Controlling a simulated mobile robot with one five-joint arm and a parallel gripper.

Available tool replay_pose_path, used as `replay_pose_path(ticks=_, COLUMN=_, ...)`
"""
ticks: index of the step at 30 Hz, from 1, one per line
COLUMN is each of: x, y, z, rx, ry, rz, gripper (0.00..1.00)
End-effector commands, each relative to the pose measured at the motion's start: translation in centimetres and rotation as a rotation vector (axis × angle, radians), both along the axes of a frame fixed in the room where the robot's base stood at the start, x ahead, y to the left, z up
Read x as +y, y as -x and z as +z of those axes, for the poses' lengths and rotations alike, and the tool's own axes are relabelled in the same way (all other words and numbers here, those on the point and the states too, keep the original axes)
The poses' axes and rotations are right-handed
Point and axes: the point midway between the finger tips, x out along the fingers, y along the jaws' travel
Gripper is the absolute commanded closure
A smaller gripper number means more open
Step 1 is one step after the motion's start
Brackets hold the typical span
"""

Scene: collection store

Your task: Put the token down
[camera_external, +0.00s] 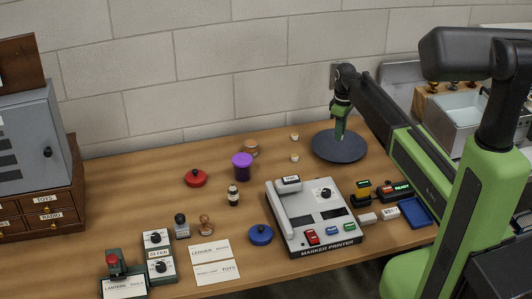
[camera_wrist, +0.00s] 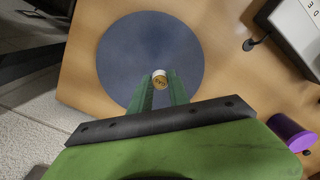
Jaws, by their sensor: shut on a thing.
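My gripper (camera_wrist: 161,86) is shut on the token (camera_wrist: 160,79), a small round piece with a pale rim and a tan, marked face, at its fingertips in the wrist view. Behind the token lies a round dark blue mat (camera_wrist: 125,62) on the wooden table.
Two small pale pieces (camera_external: 294,136) (camera_external: 294,157) stand left of the mat. A purple cup (camera_external: 242,167), a red-lidded item (camera_external: 196,178) and the marker printer (camera_external: 295,222) are nearer the front. A metal basin (camera_external: 465,115) is at right.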

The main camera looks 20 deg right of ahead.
Motion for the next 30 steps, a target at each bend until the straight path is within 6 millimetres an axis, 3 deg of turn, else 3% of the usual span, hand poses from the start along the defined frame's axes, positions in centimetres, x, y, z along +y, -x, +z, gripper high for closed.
replay_pose_path(ticks=8, x=-0.1, y=0.0, z=-4.2, rx=0.000, ry=0.000, rz=0.000, gripper=1.00)
replay_pose_path(ticks=20, x=-0.1, y=0.0, z=-4.4, rx=0.000, ry=0.000, rz=0.000, gripper=1.00)
replay_pose_path(ticks=21, x=-0.1, y=0.0, z=-4.2, rx=0.000, ry=0.000, rz=0.000, gripper=0.73)
replay_pose_path(ticks=24, x=-0.1, y=0.0, z=-4.2, rx=0.000, ry=0.000, rz=0.000, gripper=0.60)
replay_pose_path(ticks=30, x=-0.1, y=0.0, z=-4.2, rx=0.000, ry=0.000, rz=0.000, gripper=0.56)
